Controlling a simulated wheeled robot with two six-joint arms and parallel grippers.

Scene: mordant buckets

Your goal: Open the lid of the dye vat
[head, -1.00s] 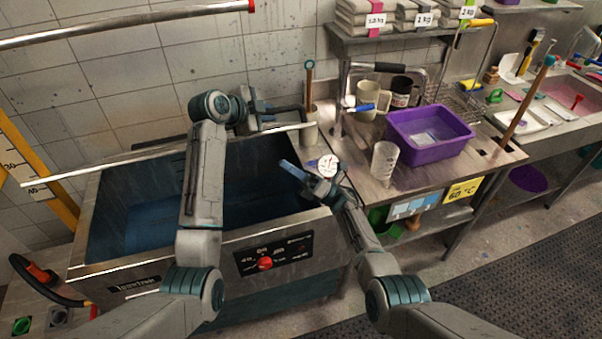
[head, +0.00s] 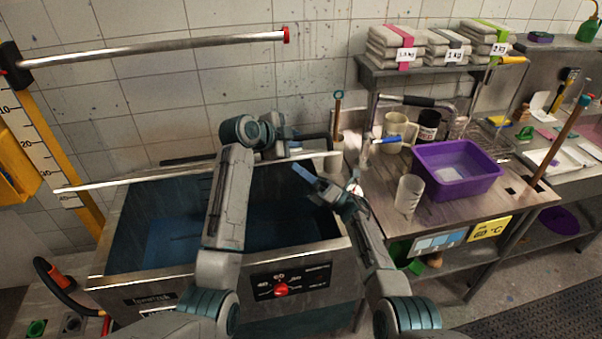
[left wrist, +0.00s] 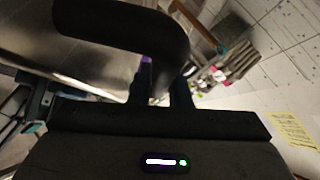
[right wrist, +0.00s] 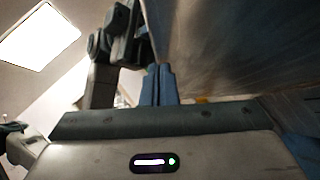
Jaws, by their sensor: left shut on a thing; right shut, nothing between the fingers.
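The dye vat (head: 125,281) is a steel tank with a blue interior and a red dial on its front. Its lid appears raised, with its pale edge (head: 200,173) running across the back of the opening. My left gripper (head: 297,140) is shut on the lid's black handle (head: 318,136); the curved handle (left wrist: 140,25) shows between its fingers in the left wrist view. My right gripper (head: 303,172) is shut and empty over the vat's right part. Its blue fingertips (right wrist: 158,75) are together in the right wrist view, beside a large metal surface. My left arm hides part of the vat.
A steel bench right of the vat holds a purple tub (head: 458,172), a clear beaker (head: 408,195) and mugs. A metal bar (head: 160,52) with a red end juts from a yellow post above the left side. A black hose (head: 55,285) lies at lower left.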

